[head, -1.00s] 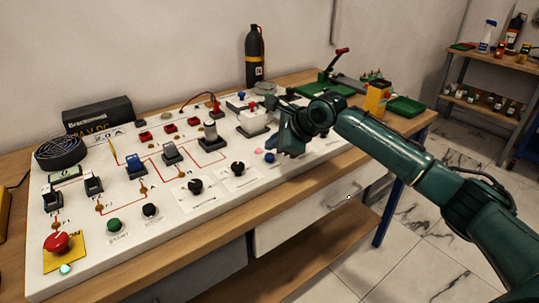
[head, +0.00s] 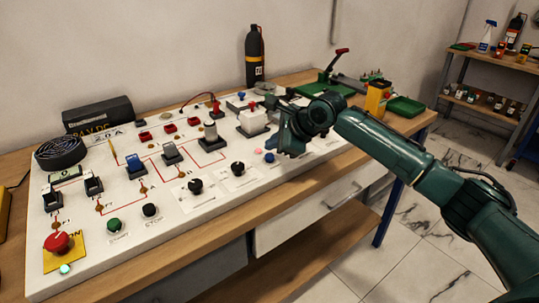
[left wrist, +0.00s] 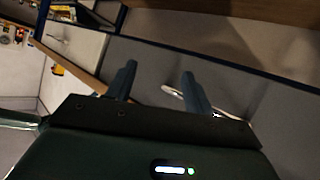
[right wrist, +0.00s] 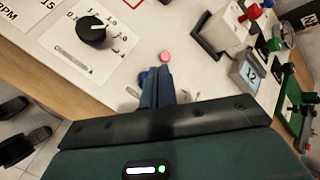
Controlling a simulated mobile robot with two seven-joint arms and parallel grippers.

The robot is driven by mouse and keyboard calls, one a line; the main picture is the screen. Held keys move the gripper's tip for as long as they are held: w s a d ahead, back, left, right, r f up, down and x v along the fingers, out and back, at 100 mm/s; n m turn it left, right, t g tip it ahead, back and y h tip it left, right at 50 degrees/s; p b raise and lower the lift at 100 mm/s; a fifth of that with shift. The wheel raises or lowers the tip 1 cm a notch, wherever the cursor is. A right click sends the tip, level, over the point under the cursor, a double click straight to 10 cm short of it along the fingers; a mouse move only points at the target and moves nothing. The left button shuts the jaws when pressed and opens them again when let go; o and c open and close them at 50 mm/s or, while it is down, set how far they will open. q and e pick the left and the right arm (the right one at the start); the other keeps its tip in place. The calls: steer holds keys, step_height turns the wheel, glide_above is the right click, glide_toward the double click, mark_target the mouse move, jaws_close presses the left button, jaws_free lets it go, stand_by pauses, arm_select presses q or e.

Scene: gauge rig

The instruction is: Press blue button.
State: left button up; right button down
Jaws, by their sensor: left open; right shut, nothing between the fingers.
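The blue button (head: 269,158) is a small round cap on the white panel (head: 223,201), beside a pink button (head: 258,151). In the right wrist view the blue button (right wrist: 143,79) shows partly, just left of my fingertips, with the pink button (right wrist: 165,57) just beyond them. My right gripper (head: 287,152) is shut and empty, pointing down close beside the blue button. Its closed fingers also show in the right wrist view (right wrist: 158,72). I cannot tell whether they touch the button. My left gripper (left wrist: 159,75) is open and empty, away from the panel.
A black dial (right wrist: 92,31) and a small display box (right wrist: 248,72) flank the right gripper. A white box with a red knob (head: 254,121) stands behind it. The panel also carries several switches and a red emergency button (head: 57,242). A drawer handle (left wrist: 178,92) lies beyond the left fingers.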

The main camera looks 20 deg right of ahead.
steer(key=shift+f+p, duration=0.35)
steer(key=shift+p, duration=0.25)
steer(key=shift+f, duration=0.65)
stand_by(0.8)
steer(key=shift+p, duration=0.3)
steer(key=shift+r+p, duration=1)
steer(key=shift+p, duration=0.45)
